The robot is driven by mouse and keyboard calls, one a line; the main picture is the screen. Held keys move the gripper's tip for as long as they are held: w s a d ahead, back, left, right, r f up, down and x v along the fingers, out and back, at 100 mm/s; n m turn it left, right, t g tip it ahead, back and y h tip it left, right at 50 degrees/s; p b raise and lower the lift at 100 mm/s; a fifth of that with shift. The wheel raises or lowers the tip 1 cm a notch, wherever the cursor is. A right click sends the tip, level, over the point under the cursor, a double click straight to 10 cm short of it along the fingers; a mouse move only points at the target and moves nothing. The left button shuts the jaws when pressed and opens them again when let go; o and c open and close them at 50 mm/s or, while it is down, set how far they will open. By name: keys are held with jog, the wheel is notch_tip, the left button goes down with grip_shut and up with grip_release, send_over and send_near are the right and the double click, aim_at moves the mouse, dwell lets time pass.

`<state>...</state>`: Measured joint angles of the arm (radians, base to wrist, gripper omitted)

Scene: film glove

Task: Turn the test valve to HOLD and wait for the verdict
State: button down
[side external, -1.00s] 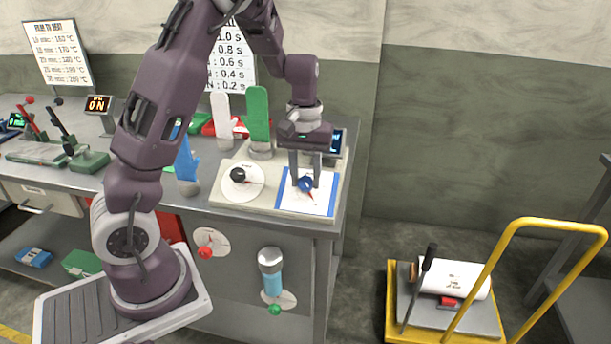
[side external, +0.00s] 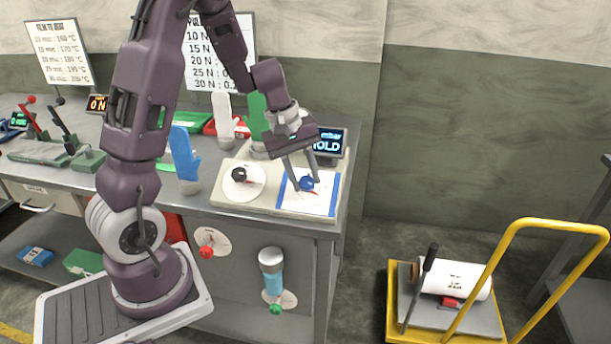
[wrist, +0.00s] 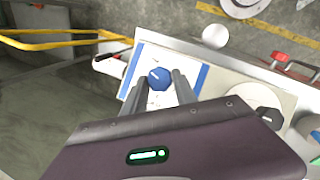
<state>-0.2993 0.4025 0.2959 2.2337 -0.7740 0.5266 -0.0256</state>
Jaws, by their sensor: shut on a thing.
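The test valve's blue knob (side external: 306,183) sits on a white plate with blue side bands (side external: 330,197), at the right of the pale panel on the bench. In the wrist view the knob (wrist: 160,78) shows a white pointer line. My gripper (side external: 306,186) is tilted, with one finger on each side of the knob, shut on it. In the wrist view my gripper's fingers (wrist: 160,88) flank the knob. The display (side external: 328,143) behind the panel reads HOLD in light letters, its left edge partly hidden by my gripper.
A black knob (side external: 239,174) on a round dial stands left on the panel. Blue (side external: 184,158), white (side external: 223,115) and green (side external: 256,112) glove forms stand close behind and left. A yellow trolley (side external: 392,300) is on the floor at right.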

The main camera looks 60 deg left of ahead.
jog(key=n, duration=0.1)
jog(key=n+t, duration=0.1)
jog(key=n, duration=0.1)
jog(key=shift+s+t, duration=0.25)
jog(key=shift+t, duration=0.05)
jog(key=shift+s+f+n+t, duration=0.15)
jog(key=shift+n+t, duration=0.85)
jog(key=shift+n, duration=0.9)
jog(key=shift+d, duration=0.1)
jog(key=c, duration=1)
grip_release()
